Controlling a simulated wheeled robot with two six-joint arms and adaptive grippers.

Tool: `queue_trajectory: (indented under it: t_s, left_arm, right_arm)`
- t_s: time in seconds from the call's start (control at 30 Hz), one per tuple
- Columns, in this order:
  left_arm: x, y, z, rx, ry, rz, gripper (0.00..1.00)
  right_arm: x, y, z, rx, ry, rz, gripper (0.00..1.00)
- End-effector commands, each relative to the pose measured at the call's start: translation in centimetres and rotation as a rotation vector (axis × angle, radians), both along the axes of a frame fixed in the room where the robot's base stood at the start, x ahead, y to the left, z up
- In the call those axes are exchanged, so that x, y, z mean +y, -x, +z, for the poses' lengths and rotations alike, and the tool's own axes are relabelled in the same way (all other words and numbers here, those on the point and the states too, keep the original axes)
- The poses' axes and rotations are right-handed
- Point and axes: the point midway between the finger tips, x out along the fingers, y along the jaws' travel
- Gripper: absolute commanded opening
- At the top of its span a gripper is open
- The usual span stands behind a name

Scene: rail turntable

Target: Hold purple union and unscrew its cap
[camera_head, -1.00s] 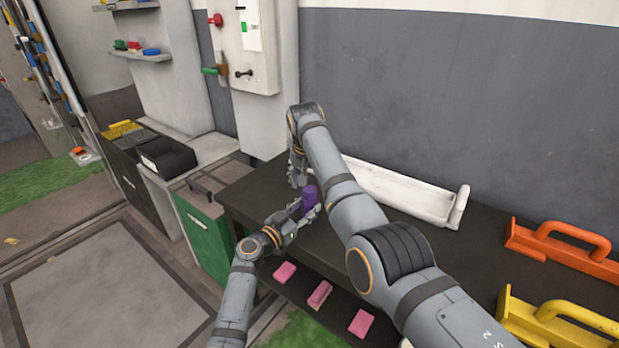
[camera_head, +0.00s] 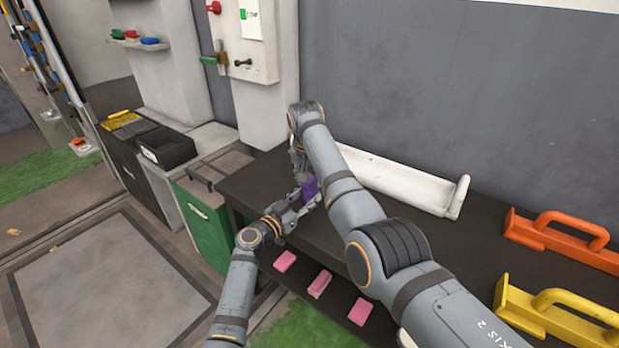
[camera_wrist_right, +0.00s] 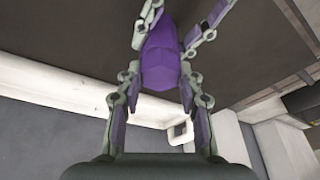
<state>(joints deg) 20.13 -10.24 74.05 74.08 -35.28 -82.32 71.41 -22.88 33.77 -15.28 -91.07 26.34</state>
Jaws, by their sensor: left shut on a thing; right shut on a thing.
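The purple union (camera_head: 309,188) is held above the dark bench (camera_head: 316,238), near its left end. My left gripper (camera_head: 303,203) reaches it from the lower left and is shut on it. My right gripper (camera_head: 302,168) comes from above, partly hidden behind its own arm, and is also shut on purple. In the right wrist view the faceted union (camera_wrist_right: 161,55) lies between the right fingers (camera_wrist_right: 158,82) at its near end and the left fingers (camera_wrist_right: 168,32) at its far end. The seam between cap and body cannot be made out.
A long white tray (camera_head: 410,190) lies along the back of the bench. An orange handled piece (camera_head: 565,240) and a yellow one (camera_head: 555,315) lie on the right. Several pink blocks (camera_head: 320,284) sit on the lower shelf. A green cabinet (camera_head: 205,232) stands left of the bench.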

Motion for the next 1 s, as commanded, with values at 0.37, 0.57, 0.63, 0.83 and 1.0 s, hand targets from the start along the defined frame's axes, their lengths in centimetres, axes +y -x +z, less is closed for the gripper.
queue_trajectory:
  t_s: [0.37,0.57,0.63,0.83,1.0]
  left_arm:
    - [-0.01,0.01,0.00,0.000,0.000,0.000,0.00]
    - [-0.01,0.01,0.00,0.000,0.000,0.000,0.00]
    - [-0.01,0.01,0.00,0.000,0.000,0.000,0.00]
    - [-0.01,0.01,0.00,0.000,0.000,0.000,0.00]
    - [-0.02,0.01,0.00,0.000,0.000,-0.001,0.00]
  right_arm:
    - [-0.34,-0.06,0.01,0.000,0.000,0.468,0.04]
    - [-0.30,-0.04,0.00,0.000,0.001,0.527,0.04]
    - [-0.30,-0.04,0.00,0.000,0.001,0.526,0.04]
    - [-0.47,-0.15,0.06,0.000,0.000,0.689,0.04]
    - [-0.55,-0.23,0.06,0.001,0.000,0.975,0.04]
